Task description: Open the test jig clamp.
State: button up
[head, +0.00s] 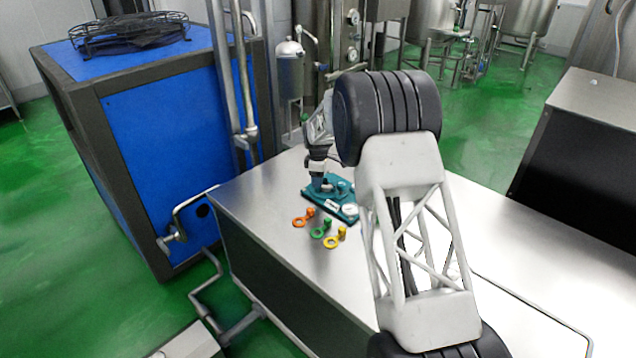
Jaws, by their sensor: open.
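The teal test jig (345,208) lies on the steel bench top, with a pale label and a round whitish part on it. My gripper (318,184) points down over the jig's far left part. Its jaws are open. The fingertips are small here, and I cannot tell whether they touch the jig. The clamp's own shape and position are unclear, partly hidden behind my gripper. My arm covers the area right of the jig.
Orange pieces (303,218), green pieces (321,229) and yellow pieces (336,239), each a ring and a small plug, lie in front of the jig. The steel bench (265,205) is bare to the left. A blue cabinet (165,140) stands beyond its left side.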

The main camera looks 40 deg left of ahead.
jog(key=shift+f, duration=1.05)
grip_shut()
